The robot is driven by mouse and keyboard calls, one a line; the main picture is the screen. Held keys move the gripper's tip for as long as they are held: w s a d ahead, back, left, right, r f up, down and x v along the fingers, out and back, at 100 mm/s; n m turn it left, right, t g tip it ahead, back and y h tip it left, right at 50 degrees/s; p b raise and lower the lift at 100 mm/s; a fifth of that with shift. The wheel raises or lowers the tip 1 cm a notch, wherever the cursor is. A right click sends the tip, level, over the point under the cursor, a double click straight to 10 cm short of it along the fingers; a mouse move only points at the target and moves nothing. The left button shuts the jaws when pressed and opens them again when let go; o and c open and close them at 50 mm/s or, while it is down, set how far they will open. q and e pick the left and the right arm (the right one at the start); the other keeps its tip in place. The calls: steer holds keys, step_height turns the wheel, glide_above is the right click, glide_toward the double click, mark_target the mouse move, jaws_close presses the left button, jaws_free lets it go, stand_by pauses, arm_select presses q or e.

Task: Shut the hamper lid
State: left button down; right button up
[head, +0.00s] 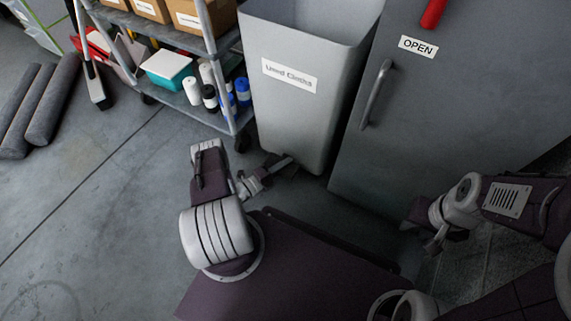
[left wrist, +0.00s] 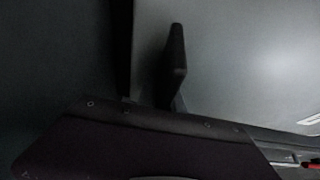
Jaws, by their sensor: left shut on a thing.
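The hamper (head: 300,110) is a tall grey bin labelled "Used Cloths" at the top middle of the head view. Its top shows open, and I cannot make out a lid. My left gripper (head: 280,166) is low at the hamper's front, near its base. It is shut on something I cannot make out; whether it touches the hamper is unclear. The left wrist view is dark, with a dark upright bar (left wrist: 176,65) against a grey surface. My right gripper (head: 434,243) is low at the right, in front of the grey cabinet; its jaws are too small to read.
The grey cabinet (head: 460,110) with a handle and an "OPEN" sign stands right of the hamper. A shelf cart (head: 216,118) with boxes and bottles stands left of it. Dark rolls (head: 50,100) lie at the far left.

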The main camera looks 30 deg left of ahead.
arm_select(q)
steer(key=shift+f+m+t+h, duration=0.25)
steer(key=shift+m+t+h, duration=0.05)
steer(key=shift+t, duration=0.3)
steer(key=c, duration=1.5)
jaws_free()
